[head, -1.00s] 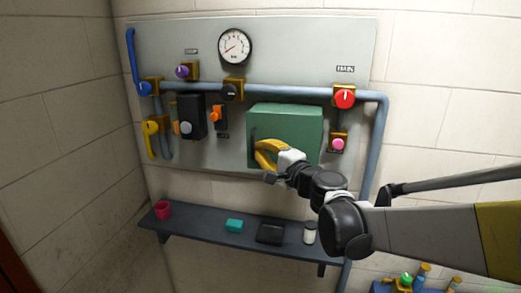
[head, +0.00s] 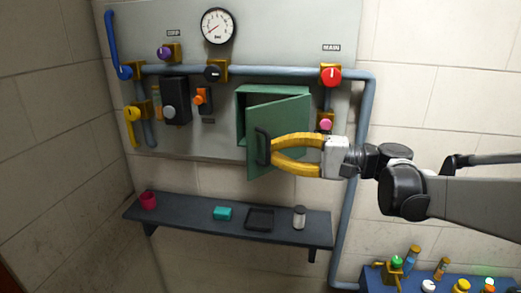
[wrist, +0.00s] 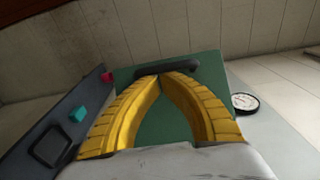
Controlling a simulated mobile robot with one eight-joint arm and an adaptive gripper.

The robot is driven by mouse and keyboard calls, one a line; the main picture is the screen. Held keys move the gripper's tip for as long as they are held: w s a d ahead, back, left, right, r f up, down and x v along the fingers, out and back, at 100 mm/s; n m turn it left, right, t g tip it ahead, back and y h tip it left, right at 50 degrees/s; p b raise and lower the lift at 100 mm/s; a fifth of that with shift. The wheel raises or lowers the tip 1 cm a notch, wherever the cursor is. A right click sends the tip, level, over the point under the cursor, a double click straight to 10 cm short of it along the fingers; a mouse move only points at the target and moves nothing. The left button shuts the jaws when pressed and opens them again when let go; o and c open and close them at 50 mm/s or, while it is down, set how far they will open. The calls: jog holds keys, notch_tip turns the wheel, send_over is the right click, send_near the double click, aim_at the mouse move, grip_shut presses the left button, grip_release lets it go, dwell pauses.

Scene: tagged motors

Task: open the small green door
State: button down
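The small green door (head: 285,120) stands partly open, swung out from its green box (head: 243,108) on the grey wall panel. A dark handle (head: 263,147) is at the door's left edge. My gripper (head: 270,148) reaches in from the right, its yellow fingertips at the handle. In the wrist view the fingertips (wrist: 161,76) come together at the dark handle (wrist: 185,67), with the green door (wrist: 160,125) behind them. The fingers look closed on the handle. The inside of the box is mostly hidden behind the door.
A dark shelf (head: 185,222) below the panel carries a pink cup (head: 148,200), a teal block (head: 222,213), a black tray (head: 260,218) and a small jar (head: 299,217). A red valve knob (head: 331,76) and a pink knob (head: 326,123) sit close right of the box.

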jog(key=shift+s+b+v, duration=0.15)
jog(key=shift+s+v, duration=0.05)
jog(key=shift+v, duration=0.7)
jog(key=shift+s+b+v, duration=0.1)
jog(key=shift+s+v, duration=0.1)
jog(key=shift+v, duration=0.75)
jog(key=shift+s+b+v, duration=0.15)
jog(key=shift+s+v, duration=0.1)
jog(key=shift+v, duration=0.65)
jog(key=shift+a, duration=0.15)
